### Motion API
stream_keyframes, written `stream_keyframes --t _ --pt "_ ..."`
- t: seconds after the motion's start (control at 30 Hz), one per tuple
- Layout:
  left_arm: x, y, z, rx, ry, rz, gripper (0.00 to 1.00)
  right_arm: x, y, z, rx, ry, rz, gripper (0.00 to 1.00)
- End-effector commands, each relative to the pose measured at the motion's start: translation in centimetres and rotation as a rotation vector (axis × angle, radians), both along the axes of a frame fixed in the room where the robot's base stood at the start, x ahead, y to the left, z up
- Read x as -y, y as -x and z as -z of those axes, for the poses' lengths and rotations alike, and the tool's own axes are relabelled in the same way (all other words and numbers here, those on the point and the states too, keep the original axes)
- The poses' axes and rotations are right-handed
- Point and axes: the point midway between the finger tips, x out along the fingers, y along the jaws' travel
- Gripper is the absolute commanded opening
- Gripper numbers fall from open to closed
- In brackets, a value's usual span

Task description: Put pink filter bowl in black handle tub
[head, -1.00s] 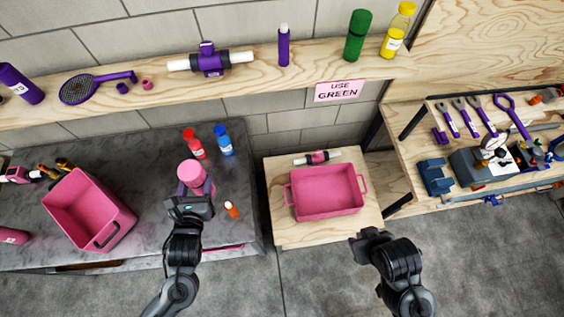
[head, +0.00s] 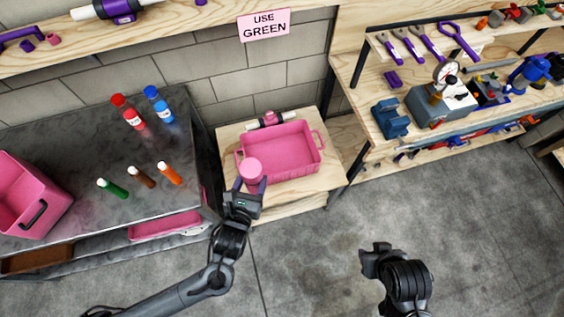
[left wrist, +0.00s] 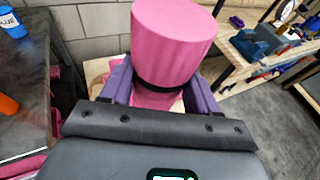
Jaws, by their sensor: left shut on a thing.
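The pink filter bowl (head: 250,168) is held in my left gripper (head: 250,184), whose purple fingers are shut on its sides. In the left wrist view the bowl (left wrist: 172,42) stands up large between the fingers (left wrist: 160,90). In the head view it overlaps the left front corner of a pink tub with pink handles (head: 298,165); I cannot tell its height above it. The pink tub with a black handle (head: 55,201) is on the dark counter at the far left, partly cut off. My right gripper (head: 375,260) is over the floor, apart from everything; its jaws are unclear.
The pink-handled tub is on a low wooden stand (head: 228,134). The dark counter (head: 90,150) has red (head: 128,112) and blue (head: 160,104) bottles and several markers (head: 141,176). A tool bench (head: 360,90) is at the right. The floor in front is clear.

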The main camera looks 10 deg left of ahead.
Motion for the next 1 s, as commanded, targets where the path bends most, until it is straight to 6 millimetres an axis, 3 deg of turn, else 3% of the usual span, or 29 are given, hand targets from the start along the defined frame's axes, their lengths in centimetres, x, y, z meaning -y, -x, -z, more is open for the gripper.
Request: stream_keyframes --t 0.03,0.4,0.8,1.0 --pt "0.8 -0.1 2.9 0.003 0.001 0.011 0.25 0.0 0.0 2.9 0.001 0.000 0.000 0.35" --pt "5.6 0.0 12.6 0.007 0.001 0.088 0.25 0.0 0.0 13.1 0.001 -0.004 0.004 0.35" --pt "9.7 -0.5 21.8 0.012 -0.005 0.164 0.25 0.0 0.1 24.0 -0.003 -0.005 0.006 0.35" --pt "11.1 -0.8 24.9 0.013 -0.011 0.193 0.25 0.0 0.2 28.1 -0.004 -0.004 0.005 0.35"
